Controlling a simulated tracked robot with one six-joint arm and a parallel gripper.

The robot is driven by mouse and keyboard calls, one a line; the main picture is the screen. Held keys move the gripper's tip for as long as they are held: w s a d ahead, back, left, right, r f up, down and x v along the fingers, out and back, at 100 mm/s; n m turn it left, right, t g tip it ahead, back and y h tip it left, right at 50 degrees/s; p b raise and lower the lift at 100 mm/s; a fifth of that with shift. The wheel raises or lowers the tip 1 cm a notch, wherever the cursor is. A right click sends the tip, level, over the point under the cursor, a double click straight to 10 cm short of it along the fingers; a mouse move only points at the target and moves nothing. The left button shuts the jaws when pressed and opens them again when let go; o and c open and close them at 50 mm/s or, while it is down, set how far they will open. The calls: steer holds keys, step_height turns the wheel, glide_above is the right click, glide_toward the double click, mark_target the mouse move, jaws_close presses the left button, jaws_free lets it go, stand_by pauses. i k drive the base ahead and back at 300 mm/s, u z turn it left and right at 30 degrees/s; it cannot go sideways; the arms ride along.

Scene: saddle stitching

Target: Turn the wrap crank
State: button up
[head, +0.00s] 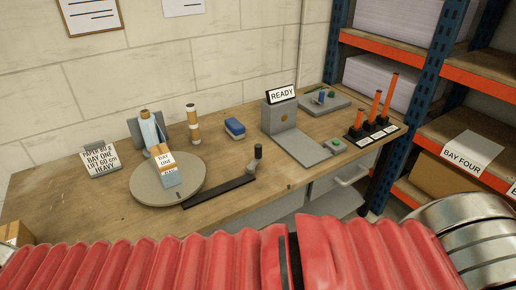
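The wrap crank (219,192) is a dark bar reaching right from a round grey turntable (143,188) on the wooden bench. An upright dark knob (257,157) stands near the bar's right end. A small blue-grey box with a "BAY ONE" label (165,165) sits on the turntable, and a pale blue bottle-like thing (150,132) stands behind it. My gripper is not in view. Nothing is seen touching the crank or its knob.
A grey machine with a "READY" sign (281,118) and flat plate stands right of the crank. Several orange posts (377,107) rise at the bench's right end, beside blue-and-orange shelving (424,75). A red ribbed sleeve, apparently mine, crosses the foreground.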

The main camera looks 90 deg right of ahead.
mark_target(250, 169)
steer(key=u, duration=0.05)
steer(key=k, duration=1)
steer(key=z, duration=0.6)
steer(key=i, duration=1)
steer(key=z, duration=0.05)
